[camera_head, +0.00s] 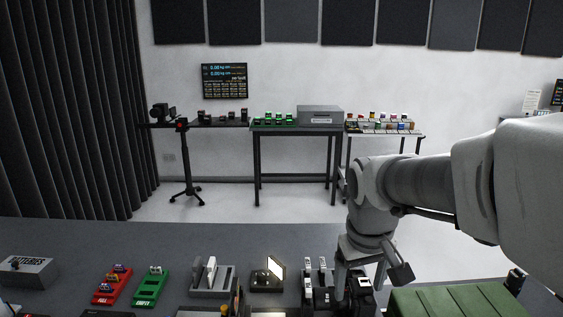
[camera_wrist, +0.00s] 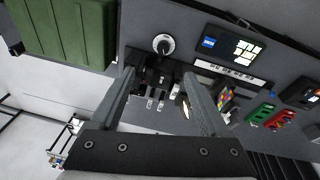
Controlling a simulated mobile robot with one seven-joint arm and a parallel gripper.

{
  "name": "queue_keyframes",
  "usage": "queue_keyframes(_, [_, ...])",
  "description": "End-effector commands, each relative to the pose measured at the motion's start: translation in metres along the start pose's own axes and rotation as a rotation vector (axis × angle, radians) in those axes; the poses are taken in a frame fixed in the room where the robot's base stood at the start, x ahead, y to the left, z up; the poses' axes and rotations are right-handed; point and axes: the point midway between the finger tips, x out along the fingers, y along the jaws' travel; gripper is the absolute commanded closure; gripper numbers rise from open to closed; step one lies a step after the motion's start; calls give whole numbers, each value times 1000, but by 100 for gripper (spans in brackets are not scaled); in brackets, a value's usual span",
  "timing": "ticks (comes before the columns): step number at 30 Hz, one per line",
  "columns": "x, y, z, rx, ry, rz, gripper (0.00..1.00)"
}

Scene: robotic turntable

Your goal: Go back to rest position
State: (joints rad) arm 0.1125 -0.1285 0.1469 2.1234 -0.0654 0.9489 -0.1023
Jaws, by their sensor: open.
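My gripper (camera_head: 372,282) hangs from my arm at the right of the head view, low over the near grey table (camera_head: 240,240). Its two fingers are spread apart. In the wrist view the open fingers (camera_wrist: 160,76) frame a black device (camera_wrist: 155,80) with pale upright pieces, and nothing is held between them. In the head view this black device (camera_head: 318,282) stands left of and partly behind the gripper. A round white-rimmed dial (camera_wrist: 162,43) shows beyond the fingertips in the wrist view.
A green ribbed case (camera_head: 450,302) lies right of the gripper. Red (camera_head: 112,286) and green (camera_head: 150,287) trays, a grey holder (camera_head: 212,282) and a small lit stand (camera_head: 268,278) line the table to the left. Further tables with equipment (camera_head: 295,128) stand by the back wall, across open floor.

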Motion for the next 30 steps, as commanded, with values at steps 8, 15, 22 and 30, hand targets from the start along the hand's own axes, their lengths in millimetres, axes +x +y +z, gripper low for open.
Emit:
queue_keyframes(8, [-41, -7, 60, 92, 147, 8, 21])
queue_keyframes(15, [-54, -14, 104, 157, 255, -20, 21])
queue_keyframes(22, [-54, -17, 120, 184, 296, -38, 21])
queue_keyframes(30, [-54, -18, 121, 185, 297, -39, 21])
